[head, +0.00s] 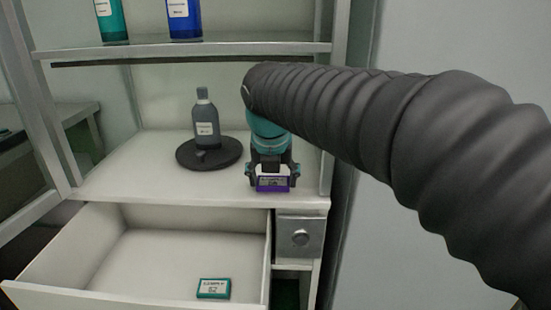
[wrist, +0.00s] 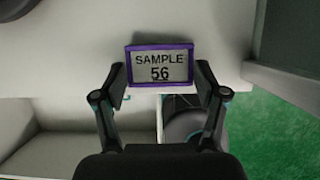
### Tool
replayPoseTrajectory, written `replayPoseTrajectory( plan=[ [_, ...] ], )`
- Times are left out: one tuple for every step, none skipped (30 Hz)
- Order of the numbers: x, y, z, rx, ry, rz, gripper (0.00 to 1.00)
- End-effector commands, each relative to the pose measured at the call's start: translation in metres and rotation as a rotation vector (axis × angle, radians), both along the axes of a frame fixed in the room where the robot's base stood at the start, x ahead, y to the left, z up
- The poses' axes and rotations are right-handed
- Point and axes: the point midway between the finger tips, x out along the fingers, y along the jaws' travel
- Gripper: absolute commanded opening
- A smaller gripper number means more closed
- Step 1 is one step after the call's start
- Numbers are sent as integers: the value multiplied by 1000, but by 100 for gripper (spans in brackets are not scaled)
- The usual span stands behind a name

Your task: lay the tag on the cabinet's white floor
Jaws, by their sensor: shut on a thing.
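The tag (head: 272,184) has a purple frame and a pale face; in the wrist view the tag (wrist: 160,66) reads "SAMPLE 56". My gripper (head: 272,174) is shut on it, one finger at each side. In the wrist view my gripper (wrist: 160,84) holds the tag by its lower part. The cabinet's white floor (head: 130,178) spreads behind and left of the tag, which is over or near its front edge at the right. I cannot tell whether the tag touches the floor.
A grey bottle (head: 206,120) stands on a dark round disc (head: 185,158) left of my gripper. An open drawer (head: 120,250) below holds a teal-edged tag (head: 213,288). A shelf (head: 250,48) with two bottles is above. The floor's left front is clear.

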Motion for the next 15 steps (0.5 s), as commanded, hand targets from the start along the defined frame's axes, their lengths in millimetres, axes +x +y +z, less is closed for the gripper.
replayPoseTrajectory(
  plan=[
    [12,-1,0,-1,1,-3,43],
    [17,-1,0,-1,1,-2,43],
    [22,-1,0,-1,0,-1,43],
    [26,-1,0,-1,0,-1,43],
    [29,-1,0,-1,0,-1,43],
    [33,-1,1,-1,-1,0,43],
    [34,-1,1,0,-1,0,43],
    [36,-1,1,0,-1,0,43],
    [37,-1,0,0,-1,1,43],
    [39,-1,0,0,-1,1,43],
    [40,-1,0,0,0,0,43],
    [43,-2,0,0,0,0,43],
    [46,-2,0,0,0,0,43],
    [50,-2,0,0,0,-1,43],
    [56,-2,0,0,1,-1,43]
  ],
)
